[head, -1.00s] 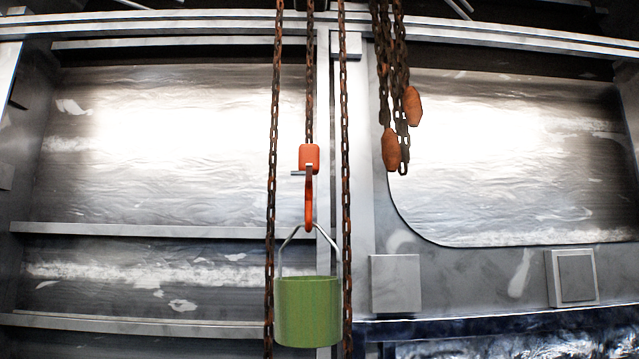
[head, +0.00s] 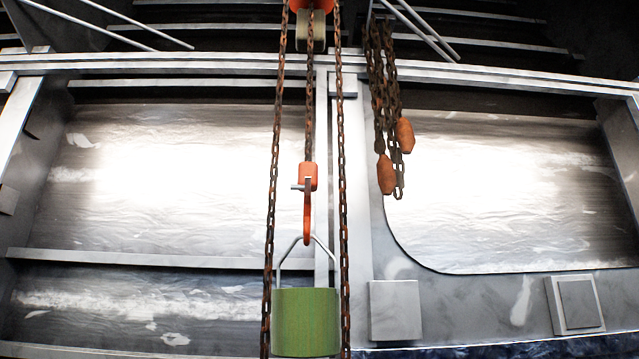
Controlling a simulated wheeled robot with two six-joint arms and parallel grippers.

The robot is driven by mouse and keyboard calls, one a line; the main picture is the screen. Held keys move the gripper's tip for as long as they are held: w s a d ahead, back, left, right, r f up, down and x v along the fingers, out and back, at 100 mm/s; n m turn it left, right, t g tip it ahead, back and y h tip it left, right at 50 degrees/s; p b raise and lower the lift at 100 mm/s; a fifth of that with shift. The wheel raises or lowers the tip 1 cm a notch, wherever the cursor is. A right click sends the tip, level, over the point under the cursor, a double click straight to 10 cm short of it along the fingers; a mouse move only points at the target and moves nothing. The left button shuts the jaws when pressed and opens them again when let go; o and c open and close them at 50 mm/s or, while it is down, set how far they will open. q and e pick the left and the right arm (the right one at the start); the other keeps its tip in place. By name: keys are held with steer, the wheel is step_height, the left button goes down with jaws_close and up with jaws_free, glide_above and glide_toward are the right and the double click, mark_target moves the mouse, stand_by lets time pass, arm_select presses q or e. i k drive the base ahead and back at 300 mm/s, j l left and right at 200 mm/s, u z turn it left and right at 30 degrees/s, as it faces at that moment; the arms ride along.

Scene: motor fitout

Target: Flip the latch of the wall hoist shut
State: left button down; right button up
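The wall hoist hangs in the middle of the head view, with its orange hoist body (head: 311,5) at the top edge. A rusty chain runs down from it to an orange hook block and hook (head: 307,215). A small grey latch piece (head: 299,187) sticks out to the left just below the block; whether it closes the hook's mouth is too small to tell. Neither gripper shows in the head view.
Two long rusty chains (head: 272,200) hang left and right of the hook and bucket. More chains with orange weights (head: 386,174) hang to the right. Behind is a metal wall with ledges (head: 150,258) and square plates (head: 395,310).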

mark_target(306, 186)
steer(key=i+l, duration=0.15)
steer(key=l, duration=0.2)
steer(key=i+l, duration=0.15)
steer(key=l, duration=0.2)
steer(key=i+l, duration=0.15)
steer(key=l, duration=0.25)
steer(key=i+l+u, duration=0.1)
steer(key=l, duration=0.25)
steer(key=i+l, duration=0.2)
steer(key=l, duration=0.15)
steer(key=i+l, duration=0.15)
steer(key=l, duration=0.25)
steer(key=i+l, duration=0.15)
steer(key=l, duration=0.2)
